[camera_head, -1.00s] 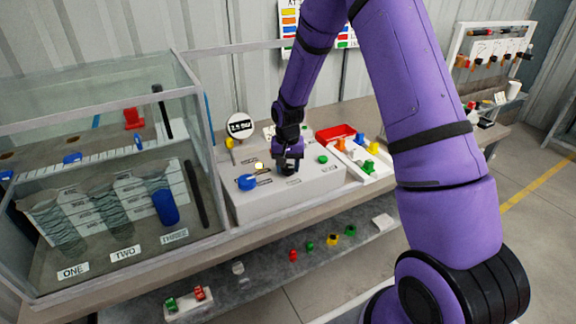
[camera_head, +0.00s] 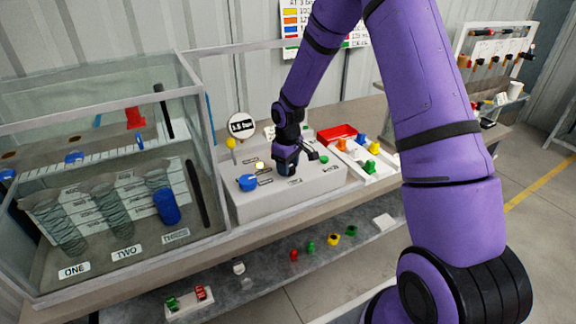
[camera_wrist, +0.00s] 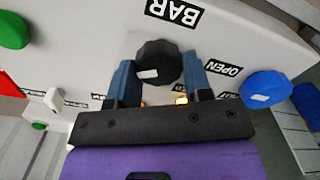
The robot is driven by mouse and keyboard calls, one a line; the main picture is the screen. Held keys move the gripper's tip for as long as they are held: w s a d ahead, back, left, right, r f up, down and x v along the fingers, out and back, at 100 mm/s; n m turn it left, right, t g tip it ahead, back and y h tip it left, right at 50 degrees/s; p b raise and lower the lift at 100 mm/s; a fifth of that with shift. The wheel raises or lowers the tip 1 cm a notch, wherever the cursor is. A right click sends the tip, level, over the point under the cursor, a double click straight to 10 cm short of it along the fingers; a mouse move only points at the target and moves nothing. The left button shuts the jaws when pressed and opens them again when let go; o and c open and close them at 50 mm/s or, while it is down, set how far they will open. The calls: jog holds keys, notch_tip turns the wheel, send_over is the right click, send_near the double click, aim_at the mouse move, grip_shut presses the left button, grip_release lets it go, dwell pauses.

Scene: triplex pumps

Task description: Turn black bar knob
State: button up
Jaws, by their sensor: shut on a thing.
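The black bar knob (camera_wrist: 158,62) is a round, lobed knob with a small white mark, beside the BAR label (camera_wrist: 173,13) in the wrist view. My gripper (camera_wrist: 160,75) has its two blue-grey fingers on either side of the knob, shut on it. In the head view my gripper (camera_head: 287,165) is down on the top of the pale control box (camera_head: 300,195), and it hides the knob there. A round gauge sign (camera_head: 241,125) stands behind the box; its small reading is hard to make out.
The blue knob (camera_head: 247,182) is left of my gripper, with a lit yellow button (camera_head: 260,165) near it. A green button (camera_head: 324,160) is on the right. The glass tank (camera_head: 110,190) stands at left, a white tray (camera_head: 378,178) with coloured pieces at right.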

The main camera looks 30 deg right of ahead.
jog(key=n, duration=0.6)
jog(key=shift+n, duration=0.3)
jog(key=n, duration=0.5)
jog(key=shift+s+a+n, duration=0.1)
jog(key=shift+s+n, duration=0.05)
jog(key=shift+n, duration=0.15)
jog(key=o, duration=0.9)
jog(key=shift+r, duration=0.1)
jog(key=shift+r, duration=5.35)
